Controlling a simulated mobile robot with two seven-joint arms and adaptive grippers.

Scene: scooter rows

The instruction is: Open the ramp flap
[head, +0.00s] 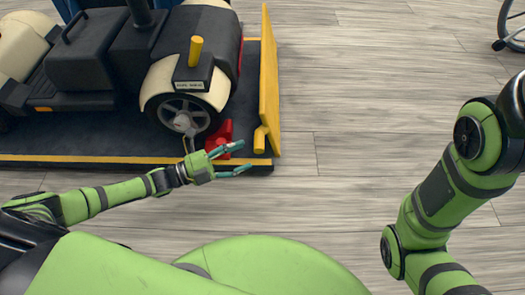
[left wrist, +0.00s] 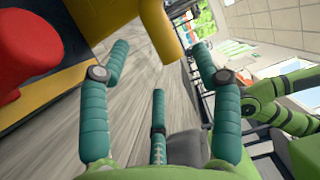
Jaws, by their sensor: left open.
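The ramp flap (head: 269,80) is a yellow panel standing upright along the right edge of the dark platform (head: 75,146). A short yellow bar (head: 260,140) is at its near end. In the left wrist view the yellow bar (left wrist: 157,35) is ahead of the fingers, near the top. My left gripper (head: 244,157) is open and empty, with its fingers pointing right, just short of the yellow bar and apart from it in the picture. My right arm comes in at the right of the head view, but its gripper is out of the picture.
A cream and black scooter (head: 187,85) stands on the platform, its wheel close to my left gripper. A red block (head: 219,138) sits between the wheel and the flap. The wooden floor (head: 380,90) right of the flap is clear. A wheel (head: 513,25) shows at top right.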

